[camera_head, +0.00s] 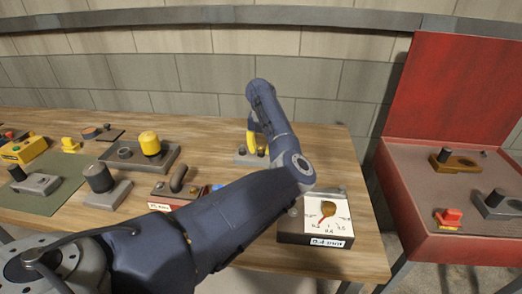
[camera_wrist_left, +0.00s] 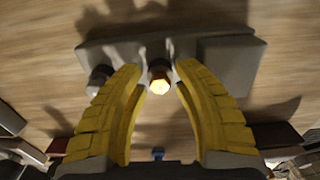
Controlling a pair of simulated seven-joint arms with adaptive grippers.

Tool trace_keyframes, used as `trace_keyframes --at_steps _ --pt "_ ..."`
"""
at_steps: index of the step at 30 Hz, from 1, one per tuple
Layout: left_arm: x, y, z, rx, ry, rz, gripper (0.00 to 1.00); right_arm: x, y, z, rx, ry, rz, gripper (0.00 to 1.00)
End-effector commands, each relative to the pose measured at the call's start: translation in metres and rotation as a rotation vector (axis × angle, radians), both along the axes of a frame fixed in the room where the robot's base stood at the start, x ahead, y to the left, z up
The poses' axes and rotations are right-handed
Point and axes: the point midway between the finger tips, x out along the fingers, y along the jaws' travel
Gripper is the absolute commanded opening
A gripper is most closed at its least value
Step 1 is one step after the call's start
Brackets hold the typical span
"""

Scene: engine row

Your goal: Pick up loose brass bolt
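A brass bolt (camera_wrist_left: 159,84) with a hexagonal head shows in the left wrist view, at a grey block (camera_wrist_left: 228,62) on the wooden table. My left gripper (camera_wrist_left: 157,72) has its two yellow fingers apart, one on each side of the bolt, with visible gaps. A dark grey knob or bolt (camera_wrist_left: 100,74) stands beside the left finger. In the head view my left gripper (camera_head: 252,140) points down over the grey block (camera_head: 242,160) near the back of the table. My arm and fingers hide part of that block. My right gripper is not in view.
A gauge box (camera_head: 318,238) stands at the right front of the table. A red open case (camera_head: 405,200) is further right. Left are a grey tray (camera_head: 170,160) with a yellow-capped part, a grey block with a dark cylinder (camera_head: 100,180), and a green mat (camera_head: 45,203).

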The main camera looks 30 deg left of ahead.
Motion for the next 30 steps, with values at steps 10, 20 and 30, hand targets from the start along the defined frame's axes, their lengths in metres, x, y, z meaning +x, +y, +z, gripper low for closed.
trace_keyframes --at_steps 10,20,30 --pt "0.0 -0.0001 -0.0024 0.0 0.0 0.0 0.28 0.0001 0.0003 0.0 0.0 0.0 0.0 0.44" --pt "0.0 -0.0001 -0.0023 0.0 0.0 0.0 0.0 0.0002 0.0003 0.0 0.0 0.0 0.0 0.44" --pt "0.0001 -0.0002 -0.0021 0.0 0.0 0.0 0.0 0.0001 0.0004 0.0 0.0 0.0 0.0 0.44"
